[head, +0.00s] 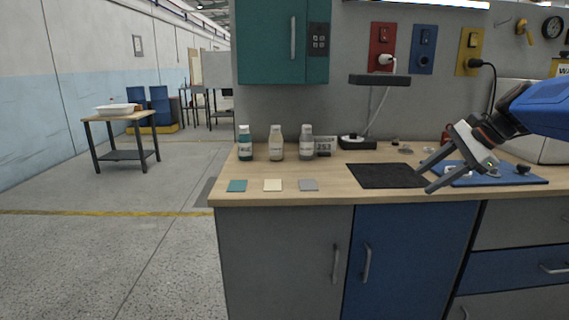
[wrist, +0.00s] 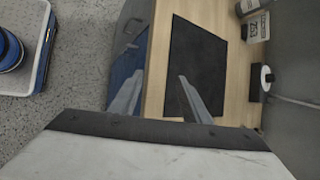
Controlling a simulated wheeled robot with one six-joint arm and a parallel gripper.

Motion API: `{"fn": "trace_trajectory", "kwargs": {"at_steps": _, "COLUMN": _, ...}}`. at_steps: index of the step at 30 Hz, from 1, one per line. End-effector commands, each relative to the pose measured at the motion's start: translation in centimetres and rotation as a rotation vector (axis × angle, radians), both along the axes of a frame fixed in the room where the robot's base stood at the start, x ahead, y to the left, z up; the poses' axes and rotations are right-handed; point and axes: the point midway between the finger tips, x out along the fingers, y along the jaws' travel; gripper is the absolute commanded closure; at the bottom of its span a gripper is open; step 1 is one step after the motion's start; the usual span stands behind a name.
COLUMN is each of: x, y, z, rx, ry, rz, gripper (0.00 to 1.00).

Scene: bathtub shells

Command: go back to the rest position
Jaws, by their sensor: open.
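My gripper (head: 424,176) is at the right in the head view, above the workbench (head: 340,193) near the right edge of a black mat (head: 383,175). Its two fingers are spread apart with nothing between them. In the wrist view the fingers (wrist: 160,98) are also apart, with the black mat (wrist: 197,60) beyond them. My arm comes in from the right side of the head view.
Bottles in teal (head: 245,144), cream (head: 277,144) and grey (head: 306,144) stand at the bench's left, behind coloured squares (head: 272,185). A blue mat (head: 520,176) with small parts lies under my arm. Open floor lies left.

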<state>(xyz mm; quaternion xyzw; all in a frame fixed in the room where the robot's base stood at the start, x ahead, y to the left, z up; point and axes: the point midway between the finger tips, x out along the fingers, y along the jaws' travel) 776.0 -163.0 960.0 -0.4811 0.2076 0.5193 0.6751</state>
Motion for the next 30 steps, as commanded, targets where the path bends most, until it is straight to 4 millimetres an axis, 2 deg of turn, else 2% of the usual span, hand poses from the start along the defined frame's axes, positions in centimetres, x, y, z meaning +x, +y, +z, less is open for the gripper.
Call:
{"fn": "trace_trajectory", "kwargs": {"at_steps": 1, "x": -1.6, "y": 1.6, "z": -0.6, "rx": -0.048, "ry": -0.015, "rz": 0.049, "gripper": 0.57}}
{"fn": "trace_trajectory", "kwargs": {"at_steps": 3, "x": -3.6, "y": 3.1, "z": -1.7, "rx": -0.118, "ry": -0.038, "rz": 0.117, "gripper": 0.57}}
{"fn": "trace_trajectory", "kwargs": {"at_steps": 12, "x": -12.5, "y": 7.8, "z": -6.8, "rx": -0.413, "ry": -0.139, "rz": 0.436, "gripper": 0.57}}
{"fn": "trace_trajectory", "kwargs": {"at_steps": 18, "x": -18.3, "y": 9.4, "z": -10.6, "rx": -0.604, "ry": -0.211, "rz": 0.668, "gripper": 0.57}}
{"fn": "trace_trajectory", "kwargs": {"at_steps": 24, "x": -23.5, "y": 9.9, "z": -14.6, "rx": -0.792, "ry": -0.290, "rz": 0.912, "gripper": 0.57}}
{"fn": "trace_trajectory", "kwargs": {"at_steps": 30, "x": -27.2, "y": 9.6, "z": -18.1, "rx": -0.941, "ry": -0.354, "rz": 1.118, "gripper": 0.57}}
